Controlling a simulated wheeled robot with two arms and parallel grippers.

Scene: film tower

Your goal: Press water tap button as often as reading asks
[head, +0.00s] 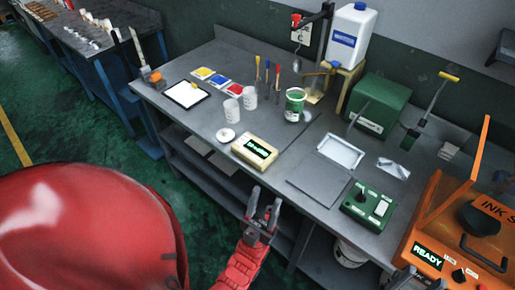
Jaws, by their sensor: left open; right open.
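A white water container (351,38) with a blue cap and label stands on a wooden stand (345,80) at the back of the bench. A small tap (328,69) sits low at its left side; its button is too small to make out. A cream box (255,151) with a lit green display stands near the bench's front edge; its reading is too small to read surely. My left gripper (264,212) is open and empty in front of the bench edge, well away from the tap. My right gripper (418,284) shows only partly at the bottom edge.
Two white cups (233,110), a green-rimmed tin (295,104), upright tools, colour cards and a white tray (341,151) occupy the bench (300,190). A green switch box (368,204) and an orange machine (455,235) reading READY stand at right.

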